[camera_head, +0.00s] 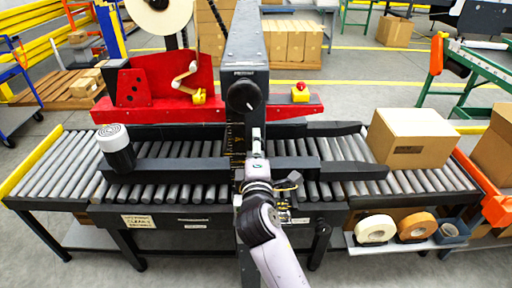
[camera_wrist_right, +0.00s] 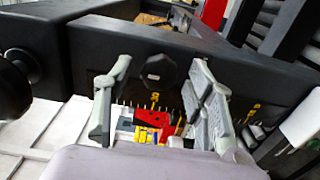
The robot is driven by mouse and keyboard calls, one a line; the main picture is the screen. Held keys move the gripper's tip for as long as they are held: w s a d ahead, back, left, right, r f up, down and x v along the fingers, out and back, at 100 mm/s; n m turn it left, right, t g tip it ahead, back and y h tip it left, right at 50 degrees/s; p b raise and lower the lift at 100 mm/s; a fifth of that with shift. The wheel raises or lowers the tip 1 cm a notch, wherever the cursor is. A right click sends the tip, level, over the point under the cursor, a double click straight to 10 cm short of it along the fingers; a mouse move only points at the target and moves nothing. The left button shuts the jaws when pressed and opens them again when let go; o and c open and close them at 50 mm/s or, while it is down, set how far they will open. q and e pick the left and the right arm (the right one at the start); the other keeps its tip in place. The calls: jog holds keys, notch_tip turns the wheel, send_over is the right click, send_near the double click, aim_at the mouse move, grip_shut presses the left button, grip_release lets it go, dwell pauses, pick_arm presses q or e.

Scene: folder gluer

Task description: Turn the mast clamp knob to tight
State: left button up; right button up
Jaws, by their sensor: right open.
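A black round knob (camera_head: 244,97) sits on the front of the dark upright mast (camera_head: 245,50), under a small pale label. My right gripper (camera_head: 256,137) is below and slightly right of it, against the mast. In the right wrist view my right gripper (camera_wrist_right: 158,100) is open. A black eight-sided knob (camera_wrist_right: 160,71) on a dark beam shows between its fingertips; I see no contact. A larger black knob (camera_wrist_right: 12,88) is cut off at the left edge there. I cannot tell which of these two is the mast knob, nor read its setting. My left gripper is not in view.
Dark guide rails (camera_head: 165,170) cross the roller conveyor (camera_head: 65,160) on both sides of the mast. A white-topped cylinder (camera_head: 117,148) stands at left and a cardboard box (camera_head: 411,138) at right. Tape rolls (camera_head: 375,230) lie on a low shelf at right front.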

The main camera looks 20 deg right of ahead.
jog(key=v, duration=0.7)
jog(key=shift+s, duration=0.3)
jog(key=shift+a, duration=0.1)
